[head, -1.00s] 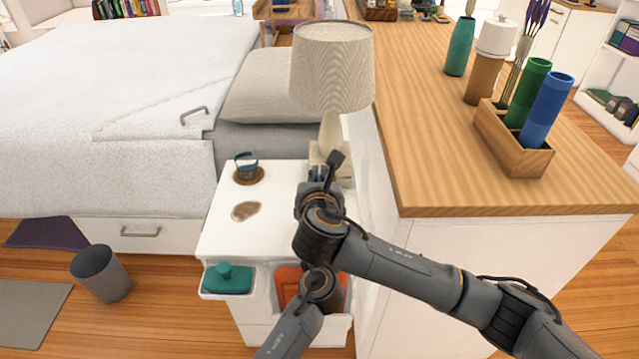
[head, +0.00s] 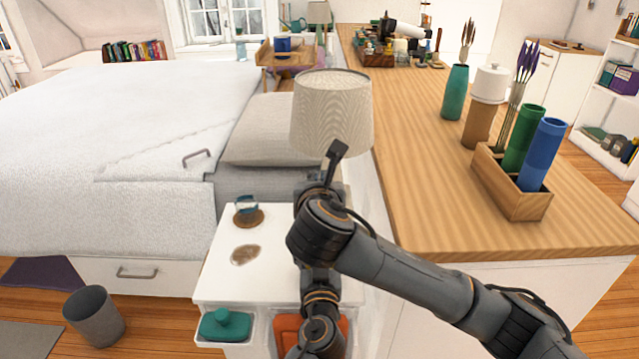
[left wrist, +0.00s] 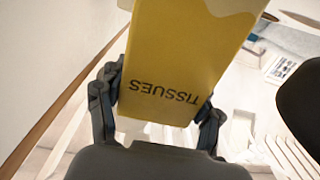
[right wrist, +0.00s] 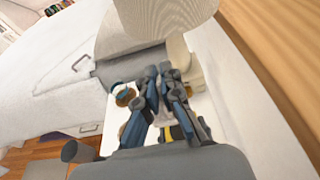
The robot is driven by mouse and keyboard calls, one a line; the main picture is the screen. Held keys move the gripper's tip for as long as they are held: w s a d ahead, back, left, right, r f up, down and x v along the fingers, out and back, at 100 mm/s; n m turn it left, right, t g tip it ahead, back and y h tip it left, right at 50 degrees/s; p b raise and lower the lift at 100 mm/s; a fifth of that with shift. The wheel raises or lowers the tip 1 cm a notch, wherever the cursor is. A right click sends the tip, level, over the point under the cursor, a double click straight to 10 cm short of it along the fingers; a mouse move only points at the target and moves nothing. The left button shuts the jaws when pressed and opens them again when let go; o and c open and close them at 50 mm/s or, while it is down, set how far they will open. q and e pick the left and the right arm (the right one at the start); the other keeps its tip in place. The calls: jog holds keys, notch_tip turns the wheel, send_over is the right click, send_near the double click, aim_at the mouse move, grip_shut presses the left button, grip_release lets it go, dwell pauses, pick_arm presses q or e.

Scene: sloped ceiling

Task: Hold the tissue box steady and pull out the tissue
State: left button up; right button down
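The yellow tissue box (left wrist: 175,65) fills the upper middle of the left wrist view, its word TISSUES upside down. My left gripper (left wrist: 158,105) has a finger on each side of the box and is closed on it. In the right wrist view, a small yellow patch (right wrist: 178,132) shows between and below my right fingers; it may be the box. In the head view my right arm covers the box and both sets of fingertips, above the white nightstand.
The nightstand (head: 215,275) carries a glass (head: 246,205) on a brown coaster, and a brown patch (head: 245,254). A lamp (head: 330,112) stands behind my right wrist. The bed (head: 110,150) is left, the wooden counter (head: 430,190) right. Open bins hang at the nightstand's front.

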pick_arm(q)
jog(key=o, duration=0.5)
jog(key=shift+o, duration=0.2)
jog(key=shift+s, duration=0.1)
